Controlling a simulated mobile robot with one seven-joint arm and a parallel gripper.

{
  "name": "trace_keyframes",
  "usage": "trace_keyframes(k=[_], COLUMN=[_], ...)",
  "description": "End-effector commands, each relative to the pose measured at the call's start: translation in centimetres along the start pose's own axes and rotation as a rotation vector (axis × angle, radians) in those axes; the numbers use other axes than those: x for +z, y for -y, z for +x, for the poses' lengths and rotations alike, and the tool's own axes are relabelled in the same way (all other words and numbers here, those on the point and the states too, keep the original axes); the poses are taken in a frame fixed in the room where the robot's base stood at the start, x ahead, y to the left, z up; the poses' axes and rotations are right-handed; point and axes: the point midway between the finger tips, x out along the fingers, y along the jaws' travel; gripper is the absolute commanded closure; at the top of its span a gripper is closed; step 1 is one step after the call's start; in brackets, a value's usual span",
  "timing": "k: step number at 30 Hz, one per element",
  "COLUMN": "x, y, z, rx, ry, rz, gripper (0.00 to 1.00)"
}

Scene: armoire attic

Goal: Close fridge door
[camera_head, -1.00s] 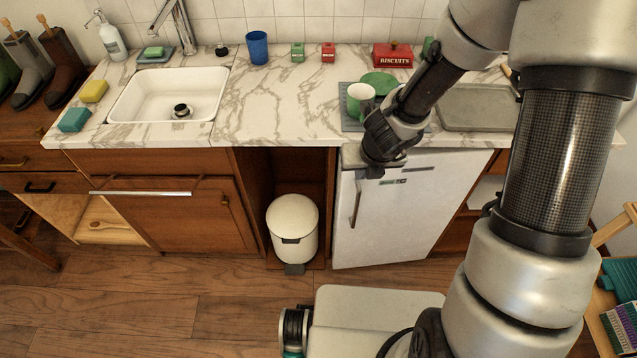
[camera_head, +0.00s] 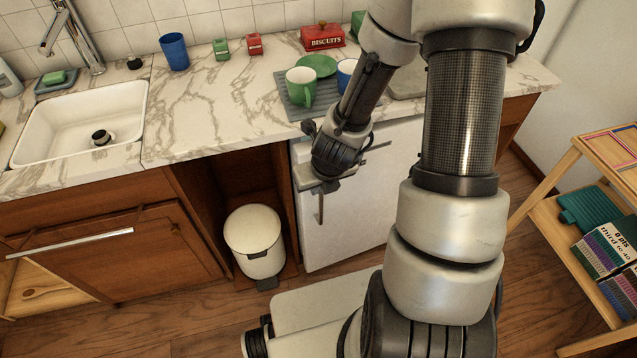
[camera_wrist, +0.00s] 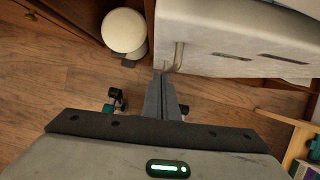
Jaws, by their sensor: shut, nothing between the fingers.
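The white fridge door (camera_head: 348,220) stands under the counter in the head view, and it looks flush or nearly flush with the cabinets. I cannot tell whether it is fully shut. Its vertical metal handle (camera_head: 320,204) is near the door's left edge. The fridge door (camera_wrist: 235,35) and handle (camera_wrist: 179,57) also show at the top of the wrist view. My gripper (camera_wrist: 163,78) is shut and empty, with its fingertips just beside the handle; I cannot tell if they touch. In the head view my gripper (camera_head: 325,187) is in front of the door's upper left, partly hiding it.
A white pedal bin (camera_head: 255,243) stands in the open bay left of the fridge. Above, the marble counter (camera_head: 215,110) holds a green mug (camera_head: 301,88) on a grey mat. A wooden shelf (camera_head: 560,215) stands at right. Wooden floor is clear at lower left.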

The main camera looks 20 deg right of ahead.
Motion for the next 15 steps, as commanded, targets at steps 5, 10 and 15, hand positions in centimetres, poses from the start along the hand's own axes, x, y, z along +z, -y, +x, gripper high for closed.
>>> trace_keyframes(k=[5, 10, 15], x=[1.2, 3.1, 3.7], y=[-0.1, 0.0, 0.0], z=[2.7, 3.5, 3.8], rx=[0.0, -0.001, 0.0], ry=[0.002, 0.001, 0.0], rz=[-0.004, -0.002, -0.001], gripper=[1.0, 1.0, 1.0])
